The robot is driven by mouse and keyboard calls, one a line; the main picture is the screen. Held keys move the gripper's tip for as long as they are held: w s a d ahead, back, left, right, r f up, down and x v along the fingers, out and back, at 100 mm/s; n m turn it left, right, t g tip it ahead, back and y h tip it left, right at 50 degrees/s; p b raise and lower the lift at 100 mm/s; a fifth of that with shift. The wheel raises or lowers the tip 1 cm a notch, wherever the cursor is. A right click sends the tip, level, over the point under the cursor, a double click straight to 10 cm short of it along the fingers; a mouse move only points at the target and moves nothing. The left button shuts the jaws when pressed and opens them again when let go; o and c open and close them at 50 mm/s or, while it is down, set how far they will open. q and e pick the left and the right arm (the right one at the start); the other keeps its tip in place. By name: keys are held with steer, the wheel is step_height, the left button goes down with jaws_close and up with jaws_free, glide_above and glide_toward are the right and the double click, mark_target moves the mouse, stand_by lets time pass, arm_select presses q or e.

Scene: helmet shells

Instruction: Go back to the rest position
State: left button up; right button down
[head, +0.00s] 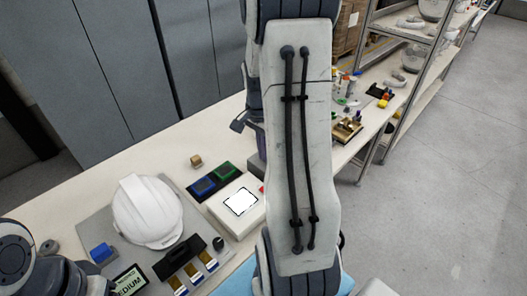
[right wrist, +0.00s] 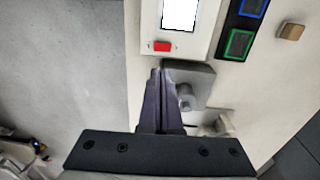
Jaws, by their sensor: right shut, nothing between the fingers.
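My right gripper (right wrist: 157,72) is shut, with its dark fingers together and nothing between them. In the right wrist view it is above the table beside a grey block (right wrist: 192,80) with a round knob, just short of a white box (right wrist: 178,48) with a bright screen and a red button. In the head view my right arm crosses the middle of the picture, and part of the right gripper (head: 255,143) shows at its left edge; the rest is hidden behind the arm. Part of my left arm shows at the lower left; its gripper is out of view.
The workbench (head: 130,174) holds a white helmet (head: 147,211), the white box, blue and green bins (head: 214,180), a small wooden block (head: 196,161), and a black sample holder (head: 187,265). Shelves (head: 400,60) stand at the back right. Open floor (head: 450,190) lies to the right.

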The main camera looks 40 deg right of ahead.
stand_by(0.3)
steer(key=w+a+r+n, duration=0.25)
steer(key=a+n, duration=0.35)
steer(key=a, duration=0.6)
steer(key=s+a+r+n, duration=0.1)
steer(key=s+a+n, duration=0.1)
steer(key=a+n, duration=0.2)
steer(key=s+a+r+n, duration=0.1)
steer(key=s+a+n, duration=0.2)
steer(key=a, duration=0.4)
steer(key=s+a+r+n+t, duration=0.1)
steer(key=s+a+n, duration=0.2)
steer(key=a, duration=0.3)
steer(key=shift+a+r+n+y, duration=0.2)
steer(key=shift+a+n+y, duration=0.1)
steer(key=shift+n, duration=0.6)
steer(key=c, duration=1.4)
jaws_free()
steer(key=s+a+n, duration=0.1)
steer(key=s+n, duration=0.1)
steer(key=s+a+n, duration=0.2)
steer(key=s, duration=0.1)
steer(key=s+a+n, duration=0.2)
steer(key=shift+s+r+n, duration=0.25)
steer(key=shift+s+n, duration=0.15)
steer(key=o, duration=0.4)
steer(key=shift+s+n, duration=0.3)
steer(key=shift+a, duration=0.1)
